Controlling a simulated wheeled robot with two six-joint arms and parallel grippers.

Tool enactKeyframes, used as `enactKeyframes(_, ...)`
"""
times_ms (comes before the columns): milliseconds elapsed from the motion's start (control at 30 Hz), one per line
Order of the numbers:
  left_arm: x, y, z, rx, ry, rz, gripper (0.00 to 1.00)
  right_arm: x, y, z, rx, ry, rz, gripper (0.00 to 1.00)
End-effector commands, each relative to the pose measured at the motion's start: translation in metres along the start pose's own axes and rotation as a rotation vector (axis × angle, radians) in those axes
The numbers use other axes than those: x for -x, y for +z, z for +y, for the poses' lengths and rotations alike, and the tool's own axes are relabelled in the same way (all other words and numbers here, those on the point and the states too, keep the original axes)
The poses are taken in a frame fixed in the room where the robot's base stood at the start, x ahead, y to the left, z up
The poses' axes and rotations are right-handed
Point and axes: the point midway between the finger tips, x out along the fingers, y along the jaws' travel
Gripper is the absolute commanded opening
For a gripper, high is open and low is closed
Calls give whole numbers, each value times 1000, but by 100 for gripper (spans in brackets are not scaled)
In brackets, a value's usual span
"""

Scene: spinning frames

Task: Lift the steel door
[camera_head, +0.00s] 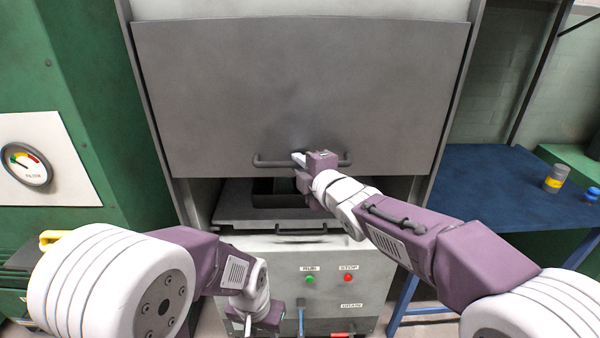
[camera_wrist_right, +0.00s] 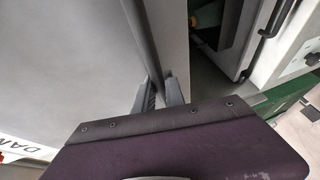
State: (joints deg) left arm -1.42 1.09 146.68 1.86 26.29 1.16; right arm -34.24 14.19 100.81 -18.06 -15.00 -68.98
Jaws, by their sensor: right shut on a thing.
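The grey steel door (camera_head: 300,85) fills the upper middle of the head view. It is partly raised, with a dark opening below its bottom edge. A dark bar handle (camera_head: 272,162) runs along its lower part. My right gripper (camera_head: 300,160) is shut on this handle. In the right wrist view the handle bar (camera_wrist_right: 143,45) passes between the fingers (camera_wrist_right: 160,92), beside the grey door face. My left gripper (camera_head: 255,328) hangs low in front of the cabinet, away from the door; whether it is open or shut does not show clearly.
Below the door is a grey tray-like drawer (camera_head: 235,205) with a dark recess. The lower cabinet panel (camera_head: 330,265) bears a green RUN and a red STOP button. A blue table (camera_head: 500,185) with a yellow-grey can (camera_head: 556,178) stands right. A green cabinet with a gauge (camera_head: 27,165) stands left.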

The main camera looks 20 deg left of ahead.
Motion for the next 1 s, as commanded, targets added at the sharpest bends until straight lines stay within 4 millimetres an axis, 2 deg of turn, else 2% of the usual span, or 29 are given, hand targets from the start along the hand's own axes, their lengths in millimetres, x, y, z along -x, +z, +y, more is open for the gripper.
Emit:
enactKeyframes(33, 9, -1, 0, 0, 0, 0, 36, 2, -1, 12, 1, 4, 0, 0)
enactKeyframes(200, 16, -2, 0, 0, 0, 0, 36, 4, -2, 22, 1, 2, 0, 0)
enactKeyframes(667, 16, -2, 0, 0, 0, 0, 36, 4, -2, 23, 0, -1, 0, 0)
enactKeyframes(700, 16, -2, 0, 0, 0, 0, 36, 4, -2, 23, 0, -1, 0, 26)
enactKeyframes(733, 16, -2, 0, 0, 0, 0, 36, 4, -2, 23, 0, -1, 0, 34)
enactKeyframes(1000, 16, -2, 0, 0, 0, 0, 36, 4, -2, 23, 0, -1, 0, 36)
